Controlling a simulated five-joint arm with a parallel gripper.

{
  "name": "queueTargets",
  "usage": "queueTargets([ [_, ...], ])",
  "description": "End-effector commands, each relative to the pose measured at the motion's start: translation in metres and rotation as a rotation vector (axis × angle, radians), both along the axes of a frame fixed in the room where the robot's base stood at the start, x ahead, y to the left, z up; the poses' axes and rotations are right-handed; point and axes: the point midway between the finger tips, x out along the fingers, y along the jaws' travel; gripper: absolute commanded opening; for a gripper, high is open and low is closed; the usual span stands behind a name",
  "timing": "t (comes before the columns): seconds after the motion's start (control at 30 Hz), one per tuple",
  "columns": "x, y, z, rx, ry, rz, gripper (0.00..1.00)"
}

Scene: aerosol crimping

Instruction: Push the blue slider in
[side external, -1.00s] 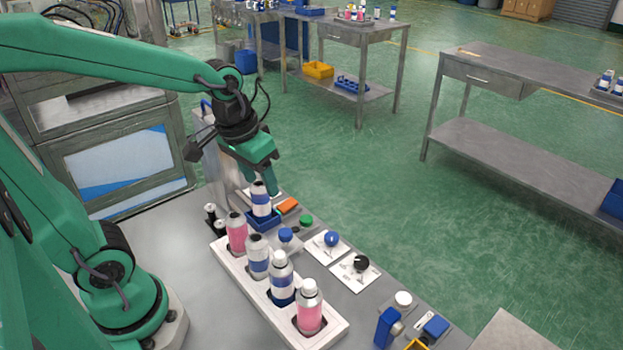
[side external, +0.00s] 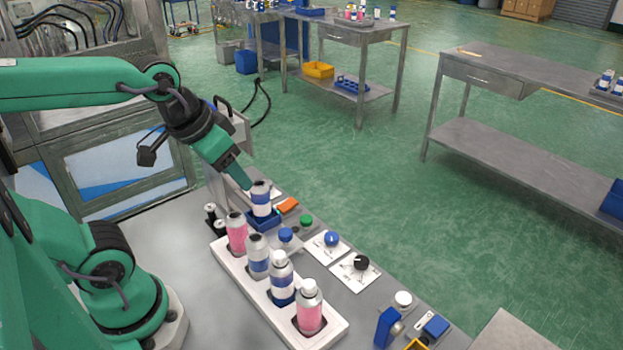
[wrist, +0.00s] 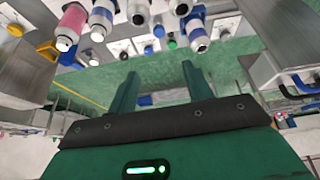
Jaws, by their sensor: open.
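A blue holder (side external: 263,222) with a white-and-blue can (side external: 261,200) standing upright in it sits at the far end of the bench. A blue block (side external: 384,327) and a blue part on a grey plate (side external: 435,326) sit at the near end. I cannot tell for sure which blue part is the slider. My gripper (side external: 245,182) is tilted down just above and left of the can's top, apart from the holder. In the wrist view my gripper (wrist: 160,82) has its two green fingers spread with nothing between them.
A white rack (side external: 270,290) holds several pink and blue-banded bottles in front of the holder. Blue (side external: 331,239) and black (side external: 361,263) knobs on white plates, a green button (side external: 306,221) and an orange part (side external: 288,205) lie to its right. Free floor lies beyond.

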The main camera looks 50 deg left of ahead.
Motion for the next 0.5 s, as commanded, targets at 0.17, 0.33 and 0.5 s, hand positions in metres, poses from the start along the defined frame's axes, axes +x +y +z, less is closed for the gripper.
queueTargets([
  [0.17, -0.008, 0.000, 0.004, 0.006, -0.032, -0.011, 0.50],
  [0.33, -0.012, 0.000, 0.005, 0.010, -0.047, -0.019, 0.50],
  [0.5, -0.013, 0.000, 0.006, 0.011, -0.051, -0.020, 0.50],
])
